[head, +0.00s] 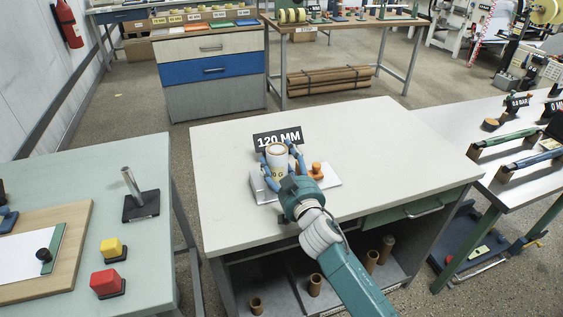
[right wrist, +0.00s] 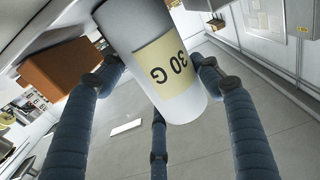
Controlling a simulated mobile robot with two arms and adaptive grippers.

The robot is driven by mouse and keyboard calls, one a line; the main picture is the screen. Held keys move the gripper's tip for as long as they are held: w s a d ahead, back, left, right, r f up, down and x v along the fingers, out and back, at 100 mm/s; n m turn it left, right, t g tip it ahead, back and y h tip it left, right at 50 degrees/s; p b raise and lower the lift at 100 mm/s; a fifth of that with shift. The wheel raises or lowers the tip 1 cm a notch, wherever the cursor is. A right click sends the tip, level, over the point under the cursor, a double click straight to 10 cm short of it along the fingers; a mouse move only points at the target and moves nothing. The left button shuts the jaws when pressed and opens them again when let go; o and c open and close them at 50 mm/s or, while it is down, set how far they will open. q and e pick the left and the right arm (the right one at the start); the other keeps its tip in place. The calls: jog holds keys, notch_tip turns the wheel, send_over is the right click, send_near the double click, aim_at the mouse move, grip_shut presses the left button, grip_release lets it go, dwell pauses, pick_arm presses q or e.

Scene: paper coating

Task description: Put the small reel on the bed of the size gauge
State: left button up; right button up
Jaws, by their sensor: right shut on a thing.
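The small reel (head: 277,150) is a white roll with a yellow label; in the right wrist view (right wrist: 150,38) the label reads "30 G". My right gripper (head: 280,158) is shut around the reel, its blue fingers on the reel's sides. The size gauge (head: 325,189) is a pale metal plate on the middle table with a black "120 MM" sign behind it and an orange-brown part at its right. The reel is over the gauge; my gripper hides most of the bed, so I cannot tell whether they touch. My left gripper is not in view.
The middle table (head: 400,140) is otherwise clear around the gauge. A left table holds a red block (head: 107,282), a yellow block (head: 112,248) and a post on a dark base (head: 140,203). A right bench (head: 460,125) carries green and blue rods. Brown cores stand on the shelf below.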

jog(key=shift+f, duration=0.1)
jog(key=o, duration=1.2)
jog(key=shift+r, duration=0.25)
jog(key=v, duration=1.2)
jog(key=shift+b, duration=0.3)
jog(key=shift+f, duration=0.1)
